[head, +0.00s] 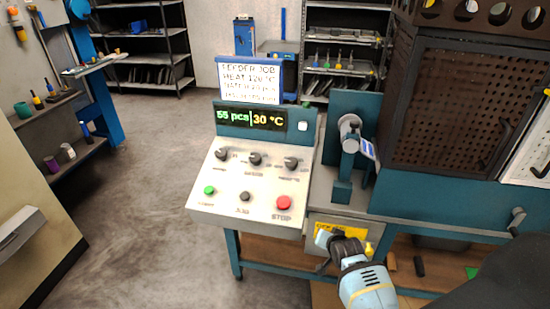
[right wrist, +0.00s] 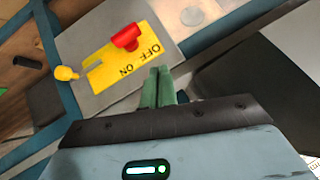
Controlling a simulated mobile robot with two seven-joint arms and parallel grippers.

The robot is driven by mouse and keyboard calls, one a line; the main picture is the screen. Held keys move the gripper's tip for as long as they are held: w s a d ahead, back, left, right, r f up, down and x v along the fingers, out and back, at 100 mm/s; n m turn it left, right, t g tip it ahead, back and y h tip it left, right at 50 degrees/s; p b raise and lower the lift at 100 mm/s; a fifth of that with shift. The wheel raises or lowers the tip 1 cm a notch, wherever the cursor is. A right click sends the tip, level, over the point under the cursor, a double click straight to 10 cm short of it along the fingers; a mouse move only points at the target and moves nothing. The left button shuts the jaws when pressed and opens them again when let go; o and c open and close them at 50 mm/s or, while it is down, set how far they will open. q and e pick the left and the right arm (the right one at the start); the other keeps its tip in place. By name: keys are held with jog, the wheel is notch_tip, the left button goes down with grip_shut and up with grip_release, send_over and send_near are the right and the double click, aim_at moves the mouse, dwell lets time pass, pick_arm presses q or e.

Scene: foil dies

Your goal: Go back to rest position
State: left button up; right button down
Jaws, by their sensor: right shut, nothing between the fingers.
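My right gripper shows in the right wrist view (right wrist: 160,85), its two green fingers shut together with nothing between them. They are in front of a yellow switch plate (right wrist: 103,72) marked OFF and ON, with a red handle (right wrist: 126,38) near OFF. I cannot tell whether the fingertips touch the plate. In the head view my light-blue right wrist is below the control console (head: 240,185), in front of the yellow plate (head: 350,232), and partly covers it. The fingertips cannot be made out there. My left gripper is not in view.
The console has several knobs, a green button (head: 210,190) and a red STOP button (head: 283,203). Its display (head: 250,118) reads 55 pcs and 30 °C. A perforated dark cabinet (head: 460,110) stands to the right. The floor (head: 130,210) on the left is clear.

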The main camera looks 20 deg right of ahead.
jog(key=s+a+n+y, duration=0.1)
jog(key=s+a+n, duration=0.2)
jog(key=s+a, duration=0.3)
jog(key=s+a+f+n+y, duration=0.1)
jog(key=s+a+n, duration=0.3)
jog(key=s, duration=1.1)
jog(key=s+a+n+y, duration=0.2)
jog(key=s+a, duration=0.5)
jog(key=s, duration=0.4)
jog(key=shift+s+a+f+n, duration=0.25)
jog(key=shift+a+f+n, duration=0.1)
jog(key=shift+n, duration=0.45)
